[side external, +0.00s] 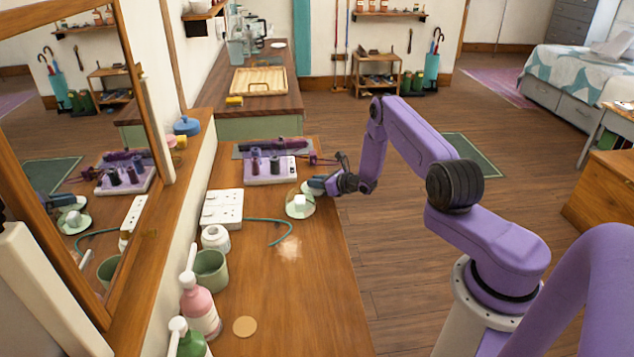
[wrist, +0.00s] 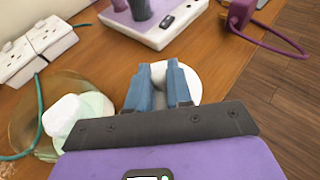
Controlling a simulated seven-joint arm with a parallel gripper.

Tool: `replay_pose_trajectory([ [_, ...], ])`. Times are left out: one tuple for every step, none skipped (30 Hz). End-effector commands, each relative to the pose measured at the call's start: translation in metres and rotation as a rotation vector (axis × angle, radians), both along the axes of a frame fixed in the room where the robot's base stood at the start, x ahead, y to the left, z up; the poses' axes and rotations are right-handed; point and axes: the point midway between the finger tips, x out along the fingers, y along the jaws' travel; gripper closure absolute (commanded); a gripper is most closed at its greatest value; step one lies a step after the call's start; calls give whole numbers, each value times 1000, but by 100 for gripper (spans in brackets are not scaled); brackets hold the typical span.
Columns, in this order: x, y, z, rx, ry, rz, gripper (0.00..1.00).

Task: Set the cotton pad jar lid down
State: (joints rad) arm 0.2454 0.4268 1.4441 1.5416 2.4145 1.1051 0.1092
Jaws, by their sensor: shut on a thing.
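My gripper (wrist: 158,84) is shut on the white cotton pad jar lid (wrist: 190,84), with the two blue fingers closed on a white part that looks like its knob. The round lid shows beyond and beside the fingers; whether it touches the wooden top is unclear. The cotton pad jar (wrist: 45,92) is clear and rounded, left of the fingers, with white and pale green contents. In the side view my gripper (side external: 318,184) is just beyond and right of the jar (side external: 306,210), near the counter's right edge. The lid is hard to make out there.
A white socket block (side external: 222,208) stands left of the jar, with a teal cable (side external: 280,236) nearby. A purple-and-white station (side external: 270,172) is behind. A white jar (side external: 215,238), green cup (side external: 211,270) and pink bottle (side external: 201,308) line the mirror side. The near-right counter is clear.

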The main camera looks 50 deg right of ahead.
Motion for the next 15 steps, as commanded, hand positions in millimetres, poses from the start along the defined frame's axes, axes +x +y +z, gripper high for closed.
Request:
replay_pose_trajectory([
  [0, 0, -1, 0, 0, 0, 100],
  [0, 0, -2, 0, 0, 0, 100],
  [0, 0, -3, 0, 0, 0, 100],
  [0, 0, -3, 0, 0, 0, 77],
  [0, 0, -3, 0, 0, 0, 67],
  [0, 0, -3, 0, 0, 0, 54],
  [0, 0, -3, 0, 0, 0, 54],
  [0, 0, -3, 0, 0, 0, 54],
  [0, 0, -3, 0, 0, 0, 54],
  [0, 0, -3, 0, 0, 0, 54],
  [0, 0, -3, 0, 0, 0, 54],
  [0, 0, -3, 0, 0, 0, 54],
  [0, 0, -3, 0, 0, 0, 54],
  [0, 0, -3, 0, 0, 0, 54],
  [0, 0, -2, 0, 0, 0, 54],
])
